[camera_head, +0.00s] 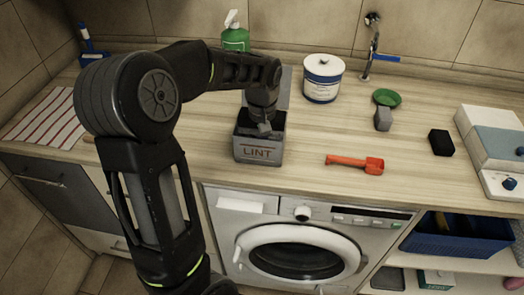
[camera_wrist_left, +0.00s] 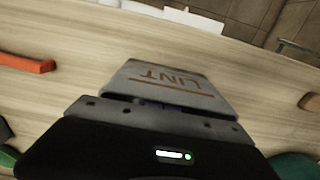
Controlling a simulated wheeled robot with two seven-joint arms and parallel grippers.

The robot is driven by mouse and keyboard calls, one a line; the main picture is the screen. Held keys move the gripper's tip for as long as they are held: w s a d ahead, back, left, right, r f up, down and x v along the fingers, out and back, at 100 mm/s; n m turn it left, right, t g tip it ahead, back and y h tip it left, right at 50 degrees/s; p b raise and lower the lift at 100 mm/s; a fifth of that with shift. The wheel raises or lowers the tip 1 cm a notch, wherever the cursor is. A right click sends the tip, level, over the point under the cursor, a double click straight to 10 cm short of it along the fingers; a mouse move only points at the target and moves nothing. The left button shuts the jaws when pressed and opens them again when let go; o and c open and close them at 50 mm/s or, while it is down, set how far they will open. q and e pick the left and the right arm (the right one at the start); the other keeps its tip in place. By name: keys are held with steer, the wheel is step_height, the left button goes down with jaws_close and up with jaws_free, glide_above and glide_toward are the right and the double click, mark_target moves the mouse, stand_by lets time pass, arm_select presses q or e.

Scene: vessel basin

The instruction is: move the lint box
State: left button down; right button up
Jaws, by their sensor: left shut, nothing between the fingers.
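The lint box (camera_head: 258,149) is a grey, open-topped box with "LINT" in red on its front. It stands upright on the wooden counter, above the washing machine's left part. My left gripper (camera_head: 264,127) points down at the top of the box, and its tips are at or just inside the opening. It is shut with nothing between its fingers. In the left wrist view the box's lettered face (camera_wrist_left: 168,80) shows just beyond the dark gripper body. Whether the gripper touches the box is hidden. My right gripper is not in view.
An orange-red tool (camera_head: 356,164) lies right of the box. A white tub (camera_head: 322,78) and a green pump bottle (camera_head: 235,38) stand behind. A grey brush-like item (camera_head: 383,118) and black block (camera_head: 440,142) lie right. A striped cloth (camera_head: 45,120) lies left.

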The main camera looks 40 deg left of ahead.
arm_select(q)
steer(key=shift+w+a+f, duration=0.2)
steer(key=shift+w, duration=0.1)
steer(key=shift+s+d+r, duration=0.1)
steer(key=shift+s+r, duration=0.05)
steer(key=shift+r, duration=0.1)
step_height(320, 180, up, 10)
steer(key=p, duration=0.8)
steer(key=shift+f, duration=0.2)
